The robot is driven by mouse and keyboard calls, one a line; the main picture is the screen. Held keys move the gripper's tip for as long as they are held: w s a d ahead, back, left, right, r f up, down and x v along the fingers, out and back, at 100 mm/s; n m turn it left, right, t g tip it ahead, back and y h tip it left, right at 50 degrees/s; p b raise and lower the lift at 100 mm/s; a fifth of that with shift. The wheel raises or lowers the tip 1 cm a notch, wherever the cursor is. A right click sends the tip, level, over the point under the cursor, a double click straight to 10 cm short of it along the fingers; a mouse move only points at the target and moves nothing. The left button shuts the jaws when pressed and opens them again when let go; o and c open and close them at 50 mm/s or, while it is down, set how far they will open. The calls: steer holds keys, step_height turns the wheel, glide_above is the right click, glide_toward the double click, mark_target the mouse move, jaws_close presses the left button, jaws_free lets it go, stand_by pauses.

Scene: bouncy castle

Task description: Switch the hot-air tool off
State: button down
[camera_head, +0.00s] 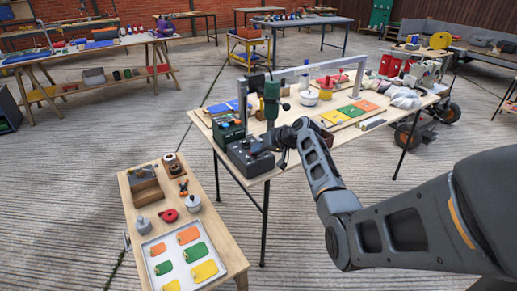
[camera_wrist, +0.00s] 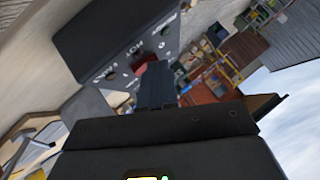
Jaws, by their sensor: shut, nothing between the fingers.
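The hot-air tool's dark control box (camera_head: 246,157) sits at the near left corner of the wooden worktable. A dark green tool (camera_head: 271,100) stands upright just behind it. In the wrist view the box's front panel (camera_wrist: 116,42) is tilted, with white lettering, dark knobs and a dark red switch (camera_wrist: 146,60). My gripper (camera_head: 281,152) is at the box's right side in the head view. In the wrist view its closed fingers (camera_wrist: 156,76) reach to the panel at the switch and hold nothing. They partly cover the switch, so I cannot tell contact or the switch's position.
A green case (camera_head: 228,131) stands behind the box. A grey metal frame (camera_head: 308,72) spans the table. Colored sheets (camera_head: 350,110) lie to the right. A low wooden bench (camera_head: 165,213) with a tray of colored tags stands at the left. Concrete floor (camera_head: 75,190) is open at the far left.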

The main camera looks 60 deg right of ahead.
steer(key=shift+w+a+f, duration=0.25)
steer(key=shift+a+f, duration=0.05)
steer(key=shift+a, duration=0.1)
steer(key=shift+n+g+h, duration=0.3)
steer(key=shift+g+h, duration=0.1)
steer(key=shift+s+d, duration=0.1)
steer(key=shift+d+f, duration=0.1)
steer(key=shift+s+d+b, duration=0.3)
steer(key=shift+s+d, duration=0.1)
steer(key=shift+d, duration=0.2)
